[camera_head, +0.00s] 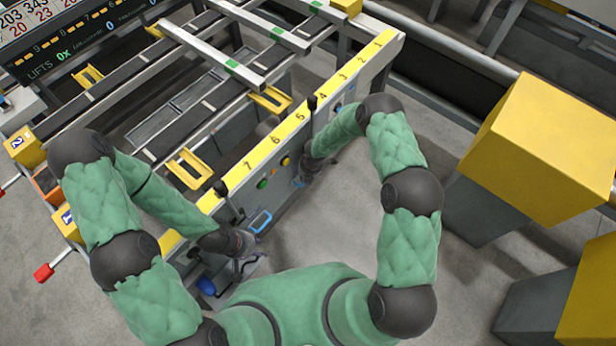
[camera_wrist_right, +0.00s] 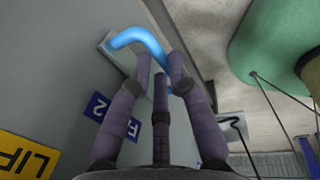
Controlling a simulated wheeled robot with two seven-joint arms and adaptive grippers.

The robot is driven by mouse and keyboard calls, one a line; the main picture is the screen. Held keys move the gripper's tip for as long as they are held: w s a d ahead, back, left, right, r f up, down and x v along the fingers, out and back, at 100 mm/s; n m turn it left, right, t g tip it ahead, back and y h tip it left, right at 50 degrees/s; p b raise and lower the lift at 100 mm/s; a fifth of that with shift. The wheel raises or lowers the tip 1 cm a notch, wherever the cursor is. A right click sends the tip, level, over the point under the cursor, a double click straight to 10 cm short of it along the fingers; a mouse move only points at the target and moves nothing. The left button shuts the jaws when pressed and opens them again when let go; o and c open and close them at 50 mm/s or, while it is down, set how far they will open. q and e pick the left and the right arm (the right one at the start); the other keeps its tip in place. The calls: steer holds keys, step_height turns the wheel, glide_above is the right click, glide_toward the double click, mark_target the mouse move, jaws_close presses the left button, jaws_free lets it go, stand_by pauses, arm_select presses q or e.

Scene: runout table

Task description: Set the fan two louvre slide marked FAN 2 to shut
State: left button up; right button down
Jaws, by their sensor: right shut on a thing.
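In the right wrist view my right gripper (camera_wrist_right: 162,85) is shut on a bent blue handle (camera_wrist_right: 143,40) on the grey panel, its fingers on both sides of the bar. In the head view the right gripper (camera_head: 304,178) is at the panel face, mostly hidden by its own arm. No FAN 2 marking is legible. Blue plates by the held handle carry a 2 (camera_wrist_right: 97,107) and partly hidden letters.
A yellow numbered strip (camera_head: 290,122) tops the panel. Black levers (camera_head: 312,103) stand along it, with green and yellow buttons (camera_head: 285,161) below. A yellow sign (camera_wrist_right: 25,155) is cut off in the right wrist view. Large yellow-topped blocks (camera_head: 540,145) stand right; grey floor is clear between.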

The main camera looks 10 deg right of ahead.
steer(key=c, duration=1.4)
jaws_free()
steer(key=shift+r, duration=0.1)
steer(key=r, duration=0.4)
steer(key=s+d+r, duration=0.1)
steer(key=r, duration=0.6)
steer(key=shift+s+d+r, duration=0.15)
steer(key=shift+s+r, duration=0.15)
steer(key=shift+s, duration=0.05)
steer(key=s+a+f+m+y, duration=0.1)
steer(key=s+m, duration=0.7)
steer(key=m, duration=0.1)
steer(key=s+a+f+m+y, duration=0.1)
steer(key=s+m, duration=0.7)
steer(key=m, duration=0.1)
steer(key=s+a+f+m+g, duration=0.1)
steer(key=s+m, duration=0.7)
steer(key=m, duration=0.2)
steer(key=shift+s+a+f+y, duration=0.15)
steer(key=shift+a+f+y, duration=0.25)
